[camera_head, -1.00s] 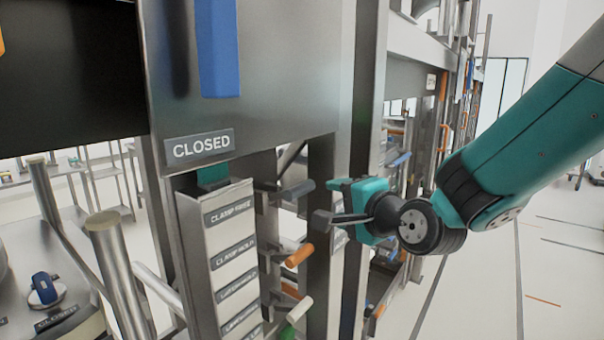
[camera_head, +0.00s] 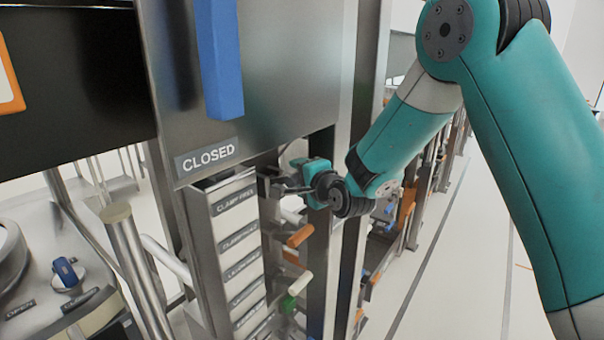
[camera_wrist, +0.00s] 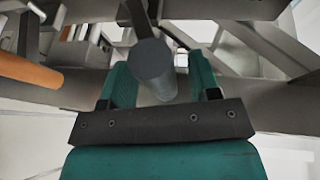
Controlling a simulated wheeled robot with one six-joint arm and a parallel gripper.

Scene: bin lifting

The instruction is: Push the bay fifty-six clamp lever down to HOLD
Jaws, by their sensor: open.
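A dark grey clamp lever (camera_wrist: 153,62) shows end-on in the wrist view, between the two teal fingers of my open gripper (camera_wrist: 158,88). I cannot tell whether the fingers touch it. In the head view my gripper (camera_head: 283,187) is at the right side of the label column (camera_head: 205,215), near the height of the CLAMP FREE plate (camera_head: 236,201). There it largely hides the lever. The CLAMP HOLD plate (camera_head: 240,237) is just below. No bay number is readable.
Below my gripper, an orange handle (camera_head: 300,236), a white handle (camera_head: 302,283) and a green-ended one (camera_head: 288,303) stick out. An orange handle (camera_wrist: 28,72) shows at left in the wrist view. A CLOSED plate (camera_head: 208,156) and blue bar (camera_head: 222,70) are above. Floor at right is clear.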

